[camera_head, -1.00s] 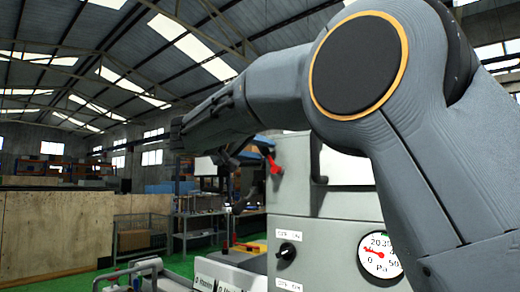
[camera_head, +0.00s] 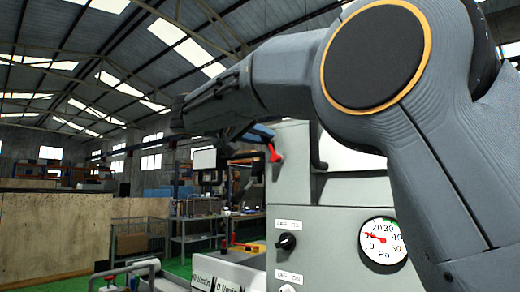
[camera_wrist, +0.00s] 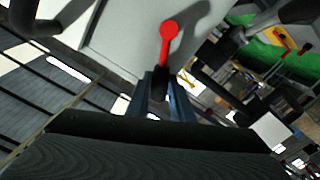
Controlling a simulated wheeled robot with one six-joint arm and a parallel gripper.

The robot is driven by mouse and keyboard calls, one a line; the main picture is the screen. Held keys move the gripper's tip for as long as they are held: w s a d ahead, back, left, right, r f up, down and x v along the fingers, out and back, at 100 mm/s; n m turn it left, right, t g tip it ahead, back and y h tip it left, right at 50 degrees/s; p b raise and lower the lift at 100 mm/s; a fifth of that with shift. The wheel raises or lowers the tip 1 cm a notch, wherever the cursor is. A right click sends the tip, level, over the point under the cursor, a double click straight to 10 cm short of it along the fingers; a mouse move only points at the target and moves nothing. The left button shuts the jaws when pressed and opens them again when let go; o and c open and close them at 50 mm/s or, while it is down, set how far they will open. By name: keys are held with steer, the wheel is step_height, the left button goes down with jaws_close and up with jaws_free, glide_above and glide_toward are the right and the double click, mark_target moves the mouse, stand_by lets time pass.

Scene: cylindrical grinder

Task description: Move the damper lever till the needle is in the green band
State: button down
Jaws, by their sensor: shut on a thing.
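The red-ended damper lever (camera_head: 273,152) is on the side of the grey machine cabinet. In the wrist view its round red knob and stem (camera_wrist: 166,42) stick out beyond the fingertips. My gripper (camera_wrist: 161,84) is shut on the lever's dark lower part, between its two bluish fingers. In the head view my forearm reaches across the top, and the fingers are small and partly hidden. The round white gauge (camera_head: 382,241), marked in Pa, is on the cabinet front. Its red needle points up and left, near the low-scale numbers.
The grey cabinet (camera_head: 335,235) fills the space under my arm. A black rotary switch (camera_head: 286,242) is on its front. A wooden partition (camera_head: 55,232) and a wire cage (camera_head: 140,236) stand at the left over green floor.

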steer(key=shift+s+d+m+b, duration=0.2)
steer(key=shift+m+b, duration=0.3)
steer(key=shift+b, duration=0.75)
steer(key=shift+r, duration=0.15)
steer(key=c, duration=1.6)
jaws_free()
steer(key=shift+o, duration=0.2)
steer(key=b+v, duration=0.2)
steer(key=v, duration=0.5)
steer(key=shift+s+a, duration=0.25)
steer(key=shift+s, duration=0.1)
